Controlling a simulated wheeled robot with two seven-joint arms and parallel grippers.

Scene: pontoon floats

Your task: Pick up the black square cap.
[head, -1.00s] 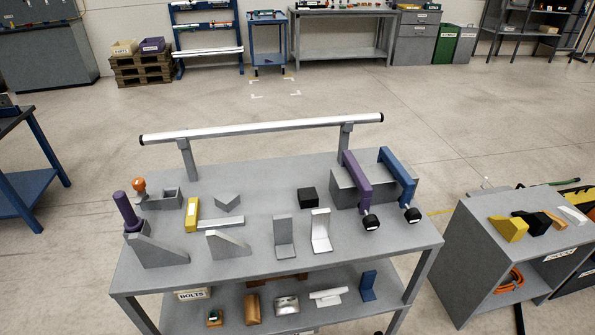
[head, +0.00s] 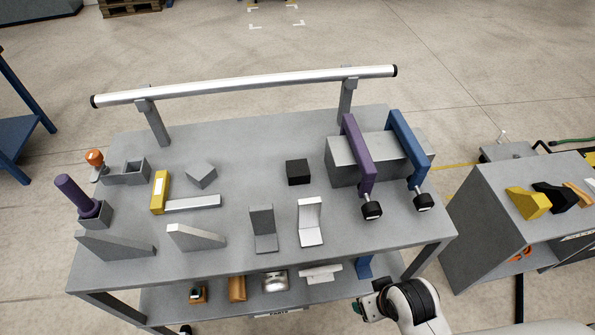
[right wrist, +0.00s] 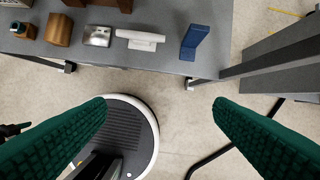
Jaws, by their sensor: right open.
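The black square cap (head: 298,172) lies on the grey table top near its middle, in the head view. It stands apart from its neighbours and nothing covers it. My right gripper (head: 370,304) is low at the table's front edge, in front of and below the cap. In the right wrist view its two green fingers (right wrist: 160,105) are wide apart with nothing between them. The cap is not in that view. A small dark tip at the bottom edge of the head view (head: 185,330) seems to be my left gripper; its jaws cannot be made out.
A rail (head: 250,86) runs along the back. A lower shelf holds several parts.

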